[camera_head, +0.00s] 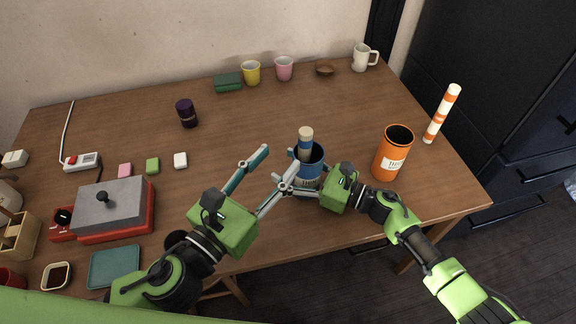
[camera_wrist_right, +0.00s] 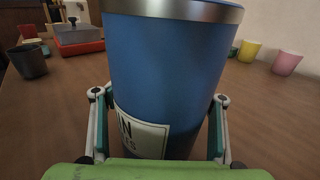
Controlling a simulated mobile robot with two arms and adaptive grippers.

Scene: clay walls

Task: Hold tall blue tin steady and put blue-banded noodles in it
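The tall blue tin (camera_head: 309,172) stands upright near the table's front edge, right of centre. It fills the middle of the right wrist view (camera_wrist_right: 165,70), with a metal rim and a pale label. The blue-banded noodles (camera_head: 306,138), a pale stick with a blue band, stand inside the tin with their upper end above the rim; their lower part is hidden. My right gripper (camera_wrist_right: 158,125) has its fingers on both sides of the tin, closed on it. My left gripper (camera_head: 280,159) is open and empty, fingers spread, just left of the tin.
A dark purple jar (camera_head: 187,113) is at the back left. A grey-lidded red box (camera_head: 112,211) is at the left. Cups (camera_head: 284,68) line the back. The middle of the table is clear.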

